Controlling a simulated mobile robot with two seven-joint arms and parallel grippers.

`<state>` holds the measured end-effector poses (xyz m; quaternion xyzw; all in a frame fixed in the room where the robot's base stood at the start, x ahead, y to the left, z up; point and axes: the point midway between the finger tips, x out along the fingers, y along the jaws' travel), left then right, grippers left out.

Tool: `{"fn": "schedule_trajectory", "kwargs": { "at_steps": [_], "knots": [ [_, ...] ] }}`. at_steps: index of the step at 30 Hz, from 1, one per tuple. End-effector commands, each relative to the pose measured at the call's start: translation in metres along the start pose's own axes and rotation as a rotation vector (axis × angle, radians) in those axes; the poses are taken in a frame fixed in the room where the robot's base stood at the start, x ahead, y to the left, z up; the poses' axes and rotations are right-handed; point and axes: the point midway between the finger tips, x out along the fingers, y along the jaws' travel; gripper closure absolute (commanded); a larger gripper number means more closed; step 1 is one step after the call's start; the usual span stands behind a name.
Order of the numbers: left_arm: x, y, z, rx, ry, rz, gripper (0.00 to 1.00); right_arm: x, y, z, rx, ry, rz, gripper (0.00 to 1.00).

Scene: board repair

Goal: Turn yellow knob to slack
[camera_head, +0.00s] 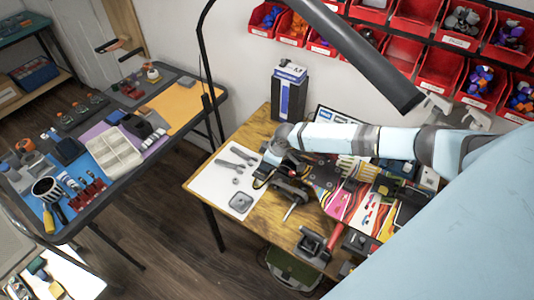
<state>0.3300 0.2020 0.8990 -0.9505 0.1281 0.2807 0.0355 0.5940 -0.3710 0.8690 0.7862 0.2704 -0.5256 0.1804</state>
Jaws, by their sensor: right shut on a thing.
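My right arm reaches in from the right across the wooden workbench (262,128). Its gripper (264,174) points down at the left part of the bench, over the edge of a white mat (212,188). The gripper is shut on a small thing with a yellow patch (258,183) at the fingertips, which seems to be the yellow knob. The fingers and wrist hide most of it, and its turn angle cannot be read. A dark grey holder or clamp (290,188) stands just right of the fingers. My left gripper is not in view.
Grey tools (238,158) and a grey square part (241,203) lie on the white mat. Coloured sheets, boards and a red-handled tool (334,237) crowd the bench's right side. A black lamp arm (355,50) hangs above. A second table (125,150) stands left.

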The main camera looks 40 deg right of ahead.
Motion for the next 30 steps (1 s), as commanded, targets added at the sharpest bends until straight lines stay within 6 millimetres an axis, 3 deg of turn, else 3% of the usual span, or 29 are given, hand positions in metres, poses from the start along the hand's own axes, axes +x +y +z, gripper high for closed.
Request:
{"fn": "schedule_trajectory", "kwargs": {
  "at_steps": [9, 24, 25, 28, 30],
  "knots": [
    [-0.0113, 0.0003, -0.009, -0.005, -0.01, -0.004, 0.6, -0.0015, -0.0009, -0.0019, 0.114, 0.002, 0.046, 0.95],
    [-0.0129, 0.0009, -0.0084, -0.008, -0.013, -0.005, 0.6, 0.0, -0.0004, -0.001, 0.133, 0.002, 0.056, 0.95],
    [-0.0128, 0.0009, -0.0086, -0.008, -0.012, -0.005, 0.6, 0.0, -0.0004, -0.001, 0.133, 0.002, 0.055, 0.69],
    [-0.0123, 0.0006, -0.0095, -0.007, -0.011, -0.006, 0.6, -0.0001, -0.0004, -0.001, 0.133, 0.002, 0.055, 0.46],
    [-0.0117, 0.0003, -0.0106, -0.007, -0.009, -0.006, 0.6, 0.0, -0.0004, -0.0009, 0.133, 0.001, 0.055, 0.46]
  ]
}}
